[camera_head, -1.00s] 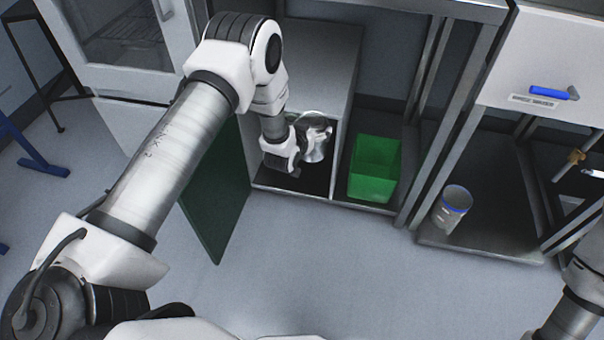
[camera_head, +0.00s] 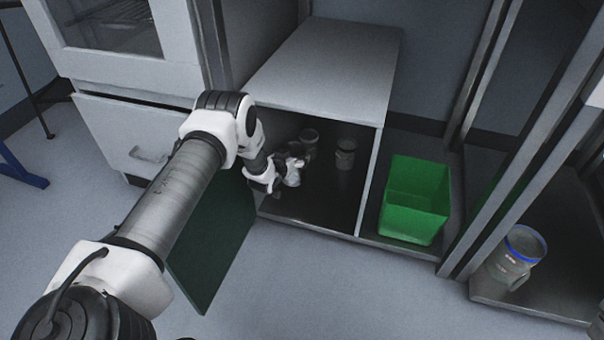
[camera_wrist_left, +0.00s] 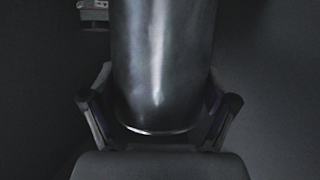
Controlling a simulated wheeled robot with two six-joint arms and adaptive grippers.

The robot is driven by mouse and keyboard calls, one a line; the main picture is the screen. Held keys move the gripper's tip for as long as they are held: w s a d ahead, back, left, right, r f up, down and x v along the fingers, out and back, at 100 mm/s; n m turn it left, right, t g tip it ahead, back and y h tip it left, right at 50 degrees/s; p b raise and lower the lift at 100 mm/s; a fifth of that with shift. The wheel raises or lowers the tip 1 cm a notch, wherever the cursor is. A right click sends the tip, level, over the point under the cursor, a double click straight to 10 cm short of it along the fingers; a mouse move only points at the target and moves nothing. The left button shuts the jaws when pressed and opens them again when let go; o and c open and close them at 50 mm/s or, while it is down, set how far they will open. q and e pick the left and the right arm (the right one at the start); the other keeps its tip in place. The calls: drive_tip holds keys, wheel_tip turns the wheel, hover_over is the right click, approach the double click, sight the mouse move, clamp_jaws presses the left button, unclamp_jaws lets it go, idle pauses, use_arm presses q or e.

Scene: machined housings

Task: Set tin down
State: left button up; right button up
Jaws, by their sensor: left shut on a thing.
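My left gripper (camera_head: 289,168) reaches into the open, dark lower compartment of the cabinet from its left side. It is shut on the tin, a smooth grey metal cylinder, which fills the middle of the left wrist view (camera_wrist_left: 162,65) between the two fingers. In the head view the tin is small and hard to separate from the gripper, and I cannot tell whether its base touches the compartment floor. My right gripper is out of view.
Two containers stand deeper in the compartment, one behind the gripper (camera_head: 309,137) and one to the right (camera_head: 345,153). A green bin (camera_head: 413,215) stands right of the partition. The green door (camera_head: 212,245) hangs open. A blue-rimmed container (camera_head: 516,255) stands far right.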

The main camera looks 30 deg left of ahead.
use_arm(q)
drive_tip(key=shift+f+b, duration=1.5)
drive_tip(key=shift+f, duration=1.6)
drive_tip(key=o, duration=1.5)
drive_tip(key=shift+o, duration=0.2)
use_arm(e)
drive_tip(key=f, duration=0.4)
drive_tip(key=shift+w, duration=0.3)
